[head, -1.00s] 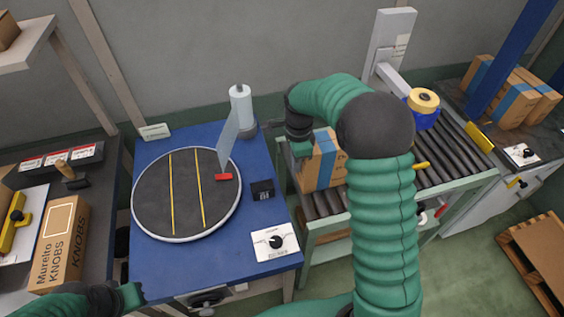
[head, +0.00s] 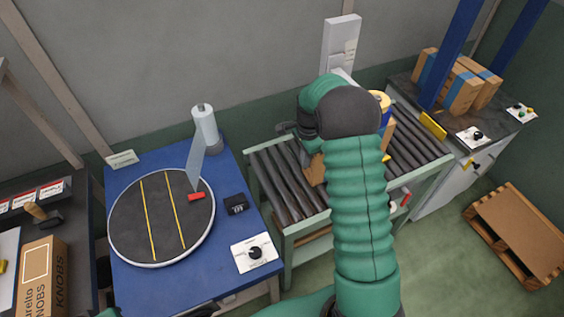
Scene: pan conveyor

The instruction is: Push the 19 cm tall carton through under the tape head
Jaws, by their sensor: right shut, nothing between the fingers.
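The carton (head: 316,171) is brown cardboard and stands on the roller conveyor (head: 277,187). My right arm covers most of it; a brown piece also shows right of my forearm, below the tape head. The tape head (head: 381,98), with its yellow roll, is on an arm from the white post (head: 341,45) and is partly hidden behind my arm. My right gripper (head: 304,152) is shut and empty at the carton's left side; whether it touches cannot be told. My left gripper is out of view; only a sliver of green arm shows at bottom left.
A blue table (head: 140,280) with a round turntable (head: 135,225) stands left of the conveyor. The left rollers are bare. Several taped cartons (head: 460,90) stand on the dark bench at right. A wooden pallet (head: 515,235) lies on the floor.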

